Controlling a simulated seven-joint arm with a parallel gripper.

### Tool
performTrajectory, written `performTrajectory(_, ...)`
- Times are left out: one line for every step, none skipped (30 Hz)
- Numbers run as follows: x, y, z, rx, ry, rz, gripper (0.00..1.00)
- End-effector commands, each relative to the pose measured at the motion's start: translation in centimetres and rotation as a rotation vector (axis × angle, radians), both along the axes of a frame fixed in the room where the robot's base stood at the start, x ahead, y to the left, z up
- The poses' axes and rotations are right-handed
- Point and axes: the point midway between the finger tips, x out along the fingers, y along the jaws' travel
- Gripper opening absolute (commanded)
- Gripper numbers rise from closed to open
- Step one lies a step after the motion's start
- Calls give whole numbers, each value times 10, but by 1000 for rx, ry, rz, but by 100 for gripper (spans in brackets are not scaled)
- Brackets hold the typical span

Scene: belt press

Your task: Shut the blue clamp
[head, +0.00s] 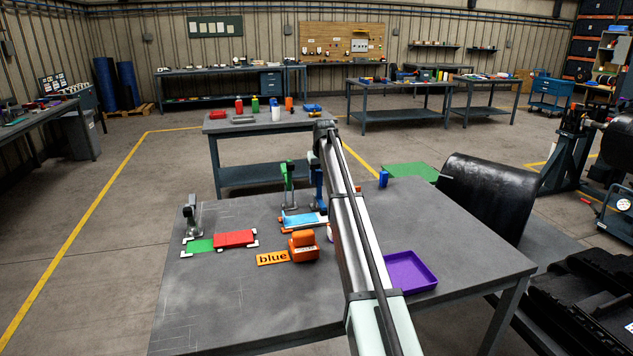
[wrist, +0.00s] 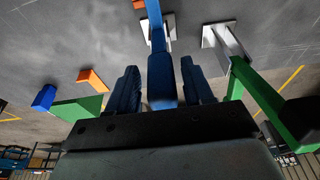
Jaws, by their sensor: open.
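The blue clamp (head: 319,186) stands on the grey table, partly hidden behind my arm in the head view. Its blue part looks upright there. In the wrist view its blue handle (wrist: 160,78) points towards the camera from a metal base (wrist: 168,34). My gripper (wrist: 162,92) is open, with one dark finger on each side of the handle. I cannot tell whether either finger touches it. A blue and white plate (head: 303,221) lies by the clamp's foot. In the head view my gripper is at the far end of the arm, hard to make out.
A green clamp (head: 288,182) stands close beside the blue one. A grey clamp (head: 192,214) stands by red (head: 234,239) and green plates at left. The table's right is mostly clear.

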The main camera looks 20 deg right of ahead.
Motion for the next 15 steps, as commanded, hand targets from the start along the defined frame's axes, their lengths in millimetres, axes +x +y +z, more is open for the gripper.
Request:
performTrajectory(0,0,0,1,0,0,51)
performTrajectory(0,1,0,1,1,0,51)
performTrajectory(0,1,0,1,1,0,51)
performTrajectory(-1,1,1,1,1,1,51)
performTrajectory(-1,1,1,1,1,1,51)
performTrajectory(-1,1,2,1,1,1,51)
performTrajectory(-2,1,4,1,1,1,51)
performTrajectory(-2,1,5,1,1,1,51)
performTrajectory(-2,1,7,1,1,1,51)
performTrajectory(-3,1,8,1,1,1,51)
performTrajectory(-3,1,10,1,0,1,51)
performTrajectory(-4,1,13,1,0,1,51)
performTrajectory(-4,1,15,1,0,1,51)
performTrajectory(-5,1,17,1,0,1,51)
performTrajectory(-6,1,19,1,0,1,51)
